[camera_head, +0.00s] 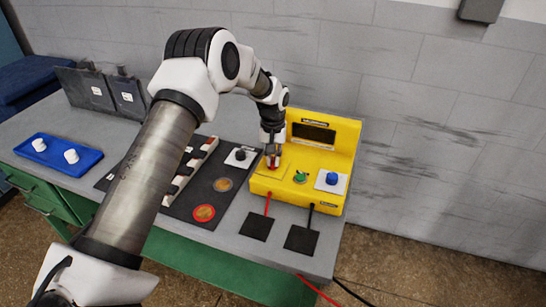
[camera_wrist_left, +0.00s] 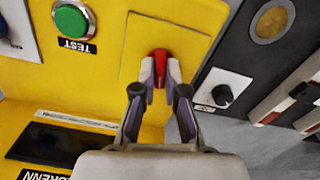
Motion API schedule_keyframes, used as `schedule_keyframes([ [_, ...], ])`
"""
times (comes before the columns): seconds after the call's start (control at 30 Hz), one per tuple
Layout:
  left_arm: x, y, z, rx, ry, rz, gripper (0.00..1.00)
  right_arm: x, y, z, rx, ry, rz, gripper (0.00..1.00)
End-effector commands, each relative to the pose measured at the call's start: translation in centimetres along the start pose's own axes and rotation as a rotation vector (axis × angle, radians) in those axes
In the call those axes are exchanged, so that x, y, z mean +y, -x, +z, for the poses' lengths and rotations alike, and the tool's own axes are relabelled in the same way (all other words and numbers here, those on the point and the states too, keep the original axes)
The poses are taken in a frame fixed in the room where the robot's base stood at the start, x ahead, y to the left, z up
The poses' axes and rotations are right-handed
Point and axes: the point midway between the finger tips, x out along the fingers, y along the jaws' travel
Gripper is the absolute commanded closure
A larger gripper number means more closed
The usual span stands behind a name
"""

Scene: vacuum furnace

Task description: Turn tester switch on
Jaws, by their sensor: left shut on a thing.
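The yellow tester (camera_head: 318,148) stands near the right end of the grey workbench. It has a dark display (camera_head: 314,132), a green button (camera_head: 300,177) and a blue knob (camera_head: 332,178) on a white plate. My left gripper (camera_head: 272,160) reaches down to the left part of the tester. In the left wrist view, my left gripper (camera_wrist_left: 160,75) is shut on the red switch (camera_wrist_left: 160,58), with a fingertip on each side of it. The green button marked TEST (camera_wrist_left: 72,20) shows at the upper left there. My right gripper is not in view.
A dark board (camera_head: 222,204) with a round orange-ringed disc (camera_head: 204,213) and a black knob lies left of the tester. Two black pads (camera_head: 257,226) lie in front, with red and black leads. A blue tray (camera_head: 58,155) with white knobs is at the left.

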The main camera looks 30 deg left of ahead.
Motion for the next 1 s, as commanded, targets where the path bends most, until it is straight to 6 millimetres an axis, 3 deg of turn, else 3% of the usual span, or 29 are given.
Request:
schedule_keyframes([
  [0.6,0.00,0.01,0.01,-0.001,-0.560,0.000,1.00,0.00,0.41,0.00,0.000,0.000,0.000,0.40],
  [1.0,0.01,0.01,0.00,0.000,-0.763,0.000,1.00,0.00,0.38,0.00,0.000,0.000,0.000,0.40],
])
